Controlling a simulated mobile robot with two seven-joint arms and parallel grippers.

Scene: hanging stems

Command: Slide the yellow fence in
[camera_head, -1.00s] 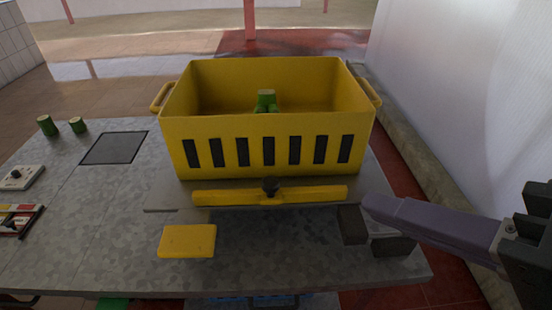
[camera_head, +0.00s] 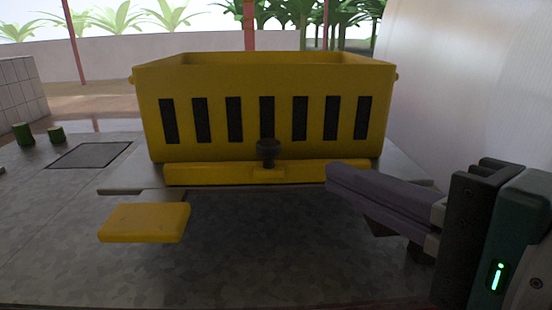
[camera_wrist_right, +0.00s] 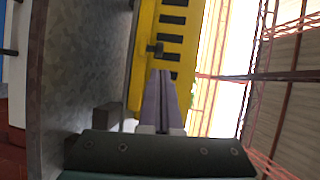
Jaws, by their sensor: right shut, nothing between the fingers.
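The yellow fence appears to be the long yellow bar (camera_head: 215,173) with a dark knob (camera_head: 268,152) at its middle. It lies along the front foot of a slotted yellow crate (camera_head: 250,85), on a grey plate (camera_head: 130,178). My right gripper (camera_head: 332,174) is shut and empty, its purple fingers pointing left at the bar's right end. I cannot tell whether they touch it. In the right wrist view, the shut fingers (camera_wrist_right: 160,78) point toward the crate (camera_wrist_right: 180,45) and the dark knob (camera_wrist_right: 154,49). My left gripper is out of view. The crate's inside is hidden.
A flat yellow block (camera_head: 145,222) sticks out at the front left. Two green cylinders (camera_head: 24,134) and a dark square panel (camera_head: 90,155) are at the left. A white wall (camera_head: 470,90) stands at the right. The grey tabletop (camera_head: 270,250) in front is clear.

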